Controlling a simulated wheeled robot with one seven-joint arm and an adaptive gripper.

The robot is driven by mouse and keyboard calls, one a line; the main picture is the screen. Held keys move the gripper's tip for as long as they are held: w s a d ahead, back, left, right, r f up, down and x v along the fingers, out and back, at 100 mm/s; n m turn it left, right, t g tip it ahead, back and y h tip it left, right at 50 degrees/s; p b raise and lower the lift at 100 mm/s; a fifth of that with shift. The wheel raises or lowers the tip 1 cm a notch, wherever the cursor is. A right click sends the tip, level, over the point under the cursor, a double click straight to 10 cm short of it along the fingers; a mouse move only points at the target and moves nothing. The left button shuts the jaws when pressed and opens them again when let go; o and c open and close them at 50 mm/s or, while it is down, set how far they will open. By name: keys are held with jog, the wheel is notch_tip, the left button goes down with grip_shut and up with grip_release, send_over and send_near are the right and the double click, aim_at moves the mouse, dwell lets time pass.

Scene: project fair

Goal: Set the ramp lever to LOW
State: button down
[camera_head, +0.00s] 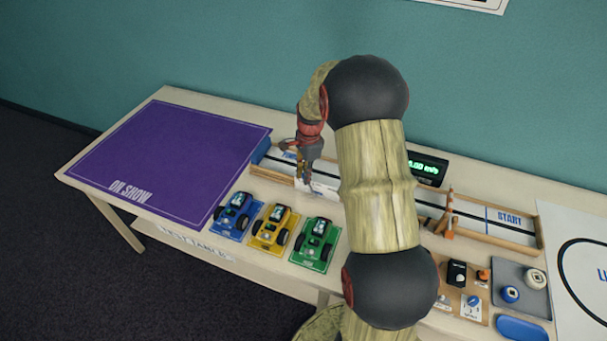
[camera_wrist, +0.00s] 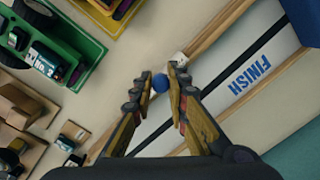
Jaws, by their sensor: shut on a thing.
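My gripper (camera_head: 304,178) reaches down at the near side of the wooden-edged track (camera_head: 473,230), behind the green car. In the wrist view my fingertips (camera_wrist: 158,84) are closed around a small blue ball-shaped knob (camera_wrist: 160,83). It sits by the track's wooden side rail (camera_wrist: 212,32), near the FINISH lettering (camera_wrist: 250,72). A small white piece (camera_wrist: 179,58) shows beside the fingertips. The knob looks like the lever's end, but its shaft and any LOW marking are hidden or too small to read.
A blue car (camera_head: 234,213), a yellow car (camera_head: 273,228) and a green car (camera_head: 315,240) stand on mats in front. A purple mat (camera_head: 170,150) lies bare at left. A display (camera_head: 428,166) stands behind the track; a grey tray (camera_head: 535,300) lies at right.

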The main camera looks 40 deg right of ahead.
aim_at(310, 185)
jog(key=shift+s+d+r+t+y, duration=0.3)
jog(key=shift+s+d+t+y, duration=0.3)
jog(key=shift+s+t, duration=0.3)
jog(key=shift+s+d+f+t+y+b, duration=0.1)
jog(key=shift+s+d+t+y+b, duration=0.3)
jog(key=shift+s+t+b, duration=0.55)
jog(key=shift+s+d+b, duration=0.1)
jog(key=shift+d+b, duration=0.1)
jog(key=shift+b, duration=0.45)
jog(key=shift+r, duration=0.2)
jog(key=c, duration=1.7)
grip_release()
jog(key=shift+c, duration=0.2)
jog(key=v, duration=1.2)
jog(key=shift+s+d, duration=0.15)
jog(key=shift+d, duration=0.05)
